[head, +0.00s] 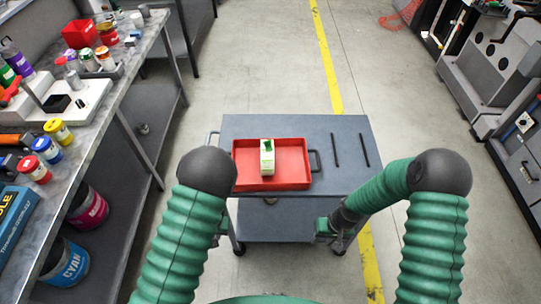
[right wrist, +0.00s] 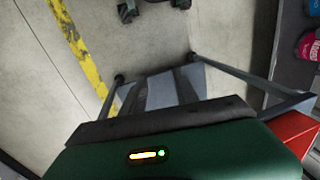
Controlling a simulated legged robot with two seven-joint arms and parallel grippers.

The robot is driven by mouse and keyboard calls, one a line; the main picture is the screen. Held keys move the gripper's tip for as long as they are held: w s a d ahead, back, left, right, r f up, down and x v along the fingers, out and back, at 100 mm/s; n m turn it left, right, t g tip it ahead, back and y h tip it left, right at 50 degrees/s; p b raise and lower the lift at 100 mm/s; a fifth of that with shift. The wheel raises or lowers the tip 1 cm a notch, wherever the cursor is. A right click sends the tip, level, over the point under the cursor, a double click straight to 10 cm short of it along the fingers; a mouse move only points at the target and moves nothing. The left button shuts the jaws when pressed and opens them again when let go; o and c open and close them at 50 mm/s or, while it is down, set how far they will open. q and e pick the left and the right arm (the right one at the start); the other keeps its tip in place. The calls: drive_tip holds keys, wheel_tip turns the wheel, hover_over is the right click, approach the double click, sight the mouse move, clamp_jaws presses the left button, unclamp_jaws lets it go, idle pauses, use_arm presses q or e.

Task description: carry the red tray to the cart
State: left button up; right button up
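The red tray (head: 290,182) lies flat on the left part of the grey cart's top (head: 345,180), and its red side shows at the right edge of the right wrist view (right wrist: 296,132). A white and green box (head: 267,160) stands in the tray. My right gripper (head: 322,230) is low at the cart's near side, below the top and to the right of the tray. My left gripper is mostly hidden behind the left arm's dark joint.
A workbench (head: 112,85) with jars, a red bin (head: 80,34) and tools runs along the left, with ink buckets (head: 88,208) beneath. Grey machines (head: 490,65) stand at the right. A yellow floor line (head: 325,55) passes the cart, and the floor beyond is open.

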use_arm(q)
drive_tip(key=shift+s+r, duration=0.15)
drive_tip(key=shift+r, duration=0.05)
use_arm(e)
wheel_tip(320, 180, up, 12)
drive_tip(key=d, duration=0.2)
drive_tip(key=shift+s+f, duration=0.15)
drive_tip(key=shift+s, duration=0.15)
use_arm(q)
drive_tip(key=shift+r, duration=0.1)
use_arm(e)
drive_tip(key=shift+s, duration=0.1)
